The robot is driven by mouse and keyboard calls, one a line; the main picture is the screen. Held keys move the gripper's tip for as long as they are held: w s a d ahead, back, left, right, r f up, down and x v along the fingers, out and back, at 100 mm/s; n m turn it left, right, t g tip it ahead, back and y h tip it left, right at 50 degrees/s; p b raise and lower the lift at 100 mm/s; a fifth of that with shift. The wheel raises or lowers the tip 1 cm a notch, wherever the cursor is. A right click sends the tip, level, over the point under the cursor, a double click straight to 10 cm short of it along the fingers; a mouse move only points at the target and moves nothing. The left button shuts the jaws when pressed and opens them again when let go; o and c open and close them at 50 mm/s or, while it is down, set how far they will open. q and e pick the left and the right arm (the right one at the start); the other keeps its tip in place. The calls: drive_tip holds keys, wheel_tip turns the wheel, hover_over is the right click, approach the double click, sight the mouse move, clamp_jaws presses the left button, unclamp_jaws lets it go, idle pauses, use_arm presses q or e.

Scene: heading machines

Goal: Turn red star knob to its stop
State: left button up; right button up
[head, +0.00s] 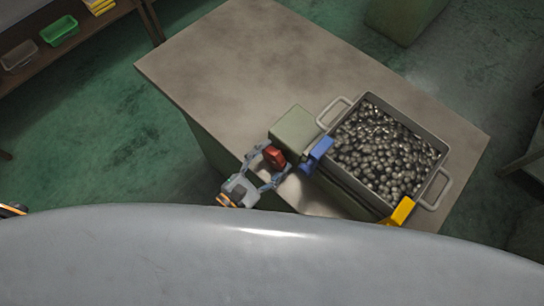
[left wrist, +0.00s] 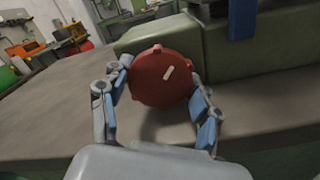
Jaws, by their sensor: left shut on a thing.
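The red star knob (head: 274,157) sits on the near face of a green-grey box (head: 296,133) on the table. In the left wrist view the red star knob (left wrist: 161,80) is round with small lobes and a pale slanted mark on its face. My left gripper (head: 267,165) has its fingers on both sides of the knob and is shut on it. In the left wrist view the gripper (left wrist: 158,95) shows one finger at the knob's left and one at its right. My right gripper is not in view.
A metal bin (head: 436,153) full of dark round parts stands right of the box. The table's (head: 225,60) far left part is clear.

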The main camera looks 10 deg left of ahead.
use_arm(q)
drive_tip(key=o, duration=1.2)
drive_tip(key=shift+c, duration=0.2)
drive_tip(key=v, duration=1.2)
drive_tip(key=shift+r, duration=0.1)
